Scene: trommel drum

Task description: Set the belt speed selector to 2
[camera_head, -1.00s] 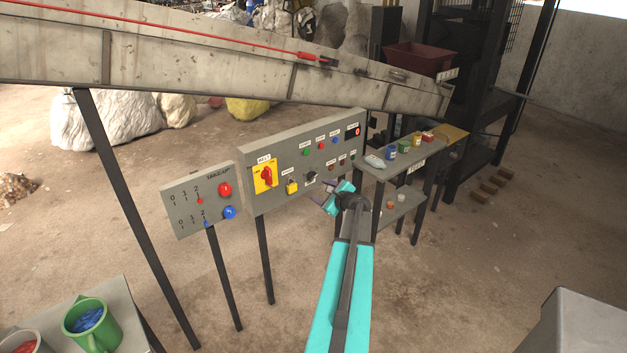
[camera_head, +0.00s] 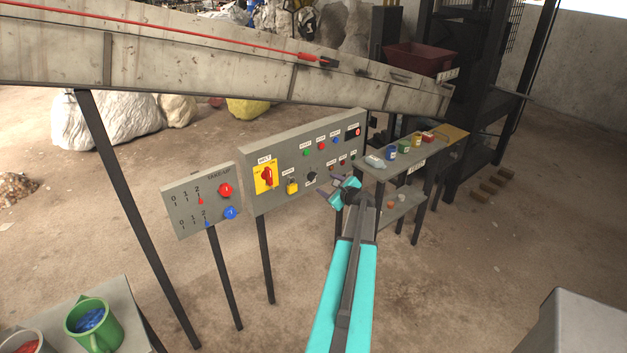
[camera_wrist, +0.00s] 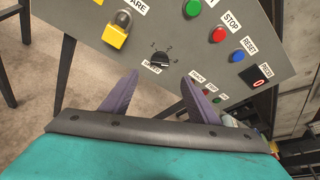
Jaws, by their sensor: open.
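The belt speed selector is a small black knob (camera_wrist: 160,61) with the marks 1, 2 and 3 around it on the grey control panel (camera_wrist: 190,45). It also shows in the head view (camera_head: 311,177), low on the panel. Its exact pointing is too small to tell. My gripper (camera_wrist: 160,78) is open and empty, its two purple fingertips apart on either side below the knob in the wrist view. In the head view my gripper (camera_head: 329,188) is just right of and below the knob, and nothing shows between the fingers.
A yellow padlock (camera_wrist: 117,32) hangs left of the knob. Green (camera_wrist: 192,8), red (camera_wrist: 218,34) and blue (camera_wrist: 236,56) buttons sit to its right. A red rotary switch (camera_head: 267,176) and a smaller panel (camera_head: 183,208) are at left, a shelf stand (camera_head: 408,158) at right.

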